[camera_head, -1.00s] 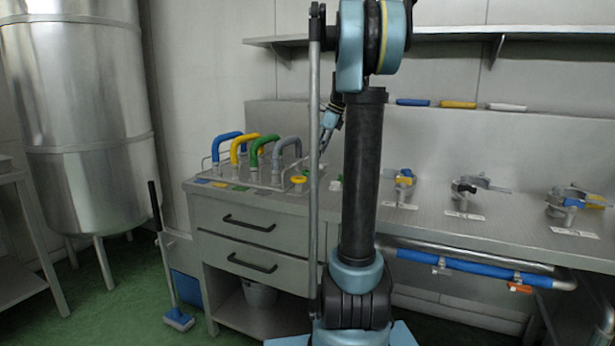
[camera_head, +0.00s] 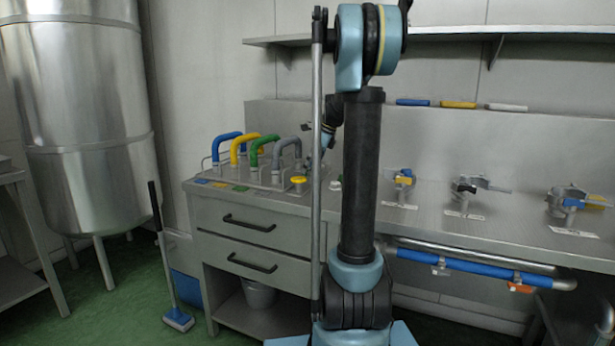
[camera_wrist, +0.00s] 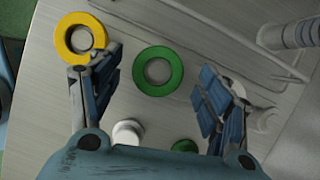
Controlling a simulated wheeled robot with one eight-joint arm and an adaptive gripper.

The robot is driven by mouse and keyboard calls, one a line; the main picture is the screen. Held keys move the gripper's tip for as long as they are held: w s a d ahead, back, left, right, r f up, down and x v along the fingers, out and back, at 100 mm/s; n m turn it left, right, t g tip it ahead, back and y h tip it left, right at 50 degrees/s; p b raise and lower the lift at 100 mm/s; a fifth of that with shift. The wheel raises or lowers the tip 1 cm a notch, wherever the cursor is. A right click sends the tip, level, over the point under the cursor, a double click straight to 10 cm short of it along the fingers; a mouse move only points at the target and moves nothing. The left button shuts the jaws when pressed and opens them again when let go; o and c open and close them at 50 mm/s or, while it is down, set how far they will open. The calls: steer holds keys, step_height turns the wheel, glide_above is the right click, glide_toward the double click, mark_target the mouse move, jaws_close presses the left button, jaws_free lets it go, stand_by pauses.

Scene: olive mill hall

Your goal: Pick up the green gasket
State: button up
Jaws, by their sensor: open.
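The green gasket (camera_wrist: 139,73) is a flat ring lying on the grey metal worktop in the wrist view. My gripper (camera_wrist: 155,75) is open above the worktop, one finger on each side of the ring, with clear space between each finger and the ring. Nothing is held. In the head view my gripper (camera_head: 314,150) is small, over the bench and partly behind my own arm; I cannot make out the green gasket there.
A yellow ring (camera_wrist: 72,26) lies beside the left finger, partly covered by it. A white knob-like piece (camera_wrist: 127,131) and a green one (camera_wrist: 185,146) sit close below. Curved hoses (camera_head: 258,147) stand left on the bench.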

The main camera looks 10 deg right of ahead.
steer(key=c, duration=0.9)
steer(key=shift+r, duration=0.1)
step_height(320, 180, up, 10)
